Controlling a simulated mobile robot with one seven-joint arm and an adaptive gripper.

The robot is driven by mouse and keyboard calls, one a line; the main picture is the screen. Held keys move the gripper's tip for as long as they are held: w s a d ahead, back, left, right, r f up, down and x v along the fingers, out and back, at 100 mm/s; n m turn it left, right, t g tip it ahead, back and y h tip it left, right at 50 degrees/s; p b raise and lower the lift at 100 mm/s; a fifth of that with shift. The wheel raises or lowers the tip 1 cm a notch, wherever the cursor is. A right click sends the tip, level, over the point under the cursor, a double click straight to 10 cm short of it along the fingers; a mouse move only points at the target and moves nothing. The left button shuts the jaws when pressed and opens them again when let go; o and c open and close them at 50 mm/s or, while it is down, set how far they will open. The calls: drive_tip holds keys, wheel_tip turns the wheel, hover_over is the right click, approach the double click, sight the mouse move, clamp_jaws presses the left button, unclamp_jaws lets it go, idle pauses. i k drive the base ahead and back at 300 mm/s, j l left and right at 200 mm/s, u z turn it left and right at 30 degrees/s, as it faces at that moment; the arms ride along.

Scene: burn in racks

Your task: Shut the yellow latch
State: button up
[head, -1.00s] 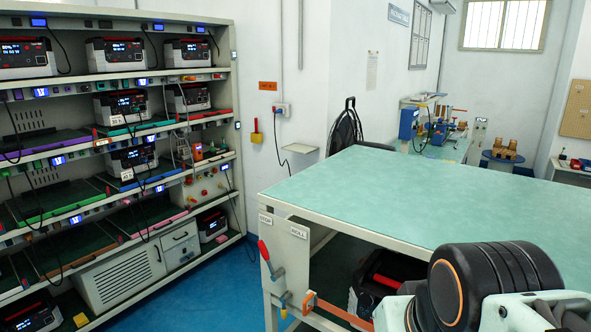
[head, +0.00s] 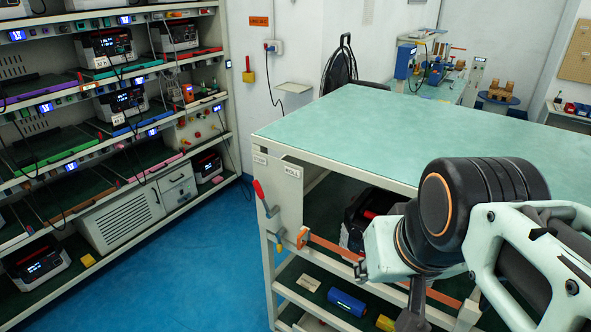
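A small yellow part (head: 279,248), which looks like the yellow latch, is on the near left post of the green-topped bench, below a red-handled lever (head: 259,190). It is too small to tell whether it is open or shut. An orange bar (head: 335,247) runs across the bench front from an orange bracket (head: 302,238) and passes behind my arm. My arm covers the right part of the bench front. A dark part of my gripper (head: 413,312) shows low in the view, right of the latch and apart from it. Its fingertips are not clear.
The bench top (head: 400,130) is bare. A dark and red device (head: 362,215) sits under it. A lower shelf holds a blue cylinder (head: 346,302) and a yellow block (head: 385,323). A rack (head: 225,100) of devices stands left. Blue floor (head: 205,240) between them is clear.

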sight(279, 246)
drive_tip(key=i+j, duration=0.7)
drive_tip(key=j, duration=0.5)
drive_tip(key=i+j, duration=0.1)
drive_tip(key=j, duration=0.15)
drive_tip(key=l, duration=0.4)
